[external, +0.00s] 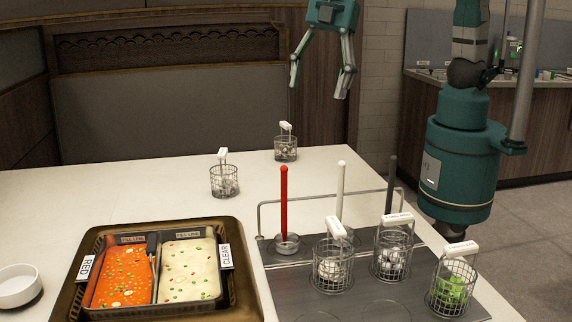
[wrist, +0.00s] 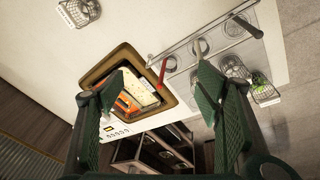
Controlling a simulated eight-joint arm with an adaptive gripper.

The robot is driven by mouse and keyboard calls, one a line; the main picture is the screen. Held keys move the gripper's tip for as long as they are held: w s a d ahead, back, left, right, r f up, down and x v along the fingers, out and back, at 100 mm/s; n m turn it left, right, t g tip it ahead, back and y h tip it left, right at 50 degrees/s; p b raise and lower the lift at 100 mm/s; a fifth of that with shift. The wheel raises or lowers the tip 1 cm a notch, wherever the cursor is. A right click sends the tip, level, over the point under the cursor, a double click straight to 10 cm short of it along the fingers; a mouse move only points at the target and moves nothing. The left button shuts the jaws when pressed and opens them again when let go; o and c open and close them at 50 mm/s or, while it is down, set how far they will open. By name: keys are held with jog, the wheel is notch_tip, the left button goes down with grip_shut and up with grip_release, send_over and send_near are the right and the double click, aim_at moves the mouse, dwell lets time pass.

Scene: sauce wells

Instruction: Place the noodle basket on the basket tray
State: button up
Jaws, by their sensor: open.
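My gripper (external: 320,86) is open and empty, high above the back of the table; its two fingers (wrist: 158,90) frame the wrist view. Several wire baskets with white handles are in view. One basket (external: 224,181) with pale contents and another basket (external: 285,149) stand on the bare table at the back. The grey basket tray (external: 372,296) is at the right, with round marks and a rail. On it stand a basket with pale round pieces (external: 333,271), one with grey-white pieces (external: 392,257) and one with green contents (external: 453,291). I cannot tell which holds noodles.
A dark tray holds two sauce wells, red (external: 124,276) and clear (external: 188,271). Upright ladles with red (external: 284,200), white (external: 341,190) and black (external: 391,183) handles stand at the grey tray. A white bowl (external: 18,286) is at the left. The table's back left is clear.

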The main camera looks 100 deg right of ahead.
jog(key=s+d+r+m+t, duration=0.1)
jog(key=s+d+m, duration=0.4)
jog(key=s+d, duration=0.5)
jog(key=s+d+r+m+t+h, duration=0.1)
jog(key=s+d+m+t, duration=0.2)
jog(key=s+d, duration=0.8)
jog(key=d+m, duration=0.2)
jog(key=d, duration=0.3)
jog(key=shift+r+m, duration=0.2)
jog(key=shift+m, duration=0.1)
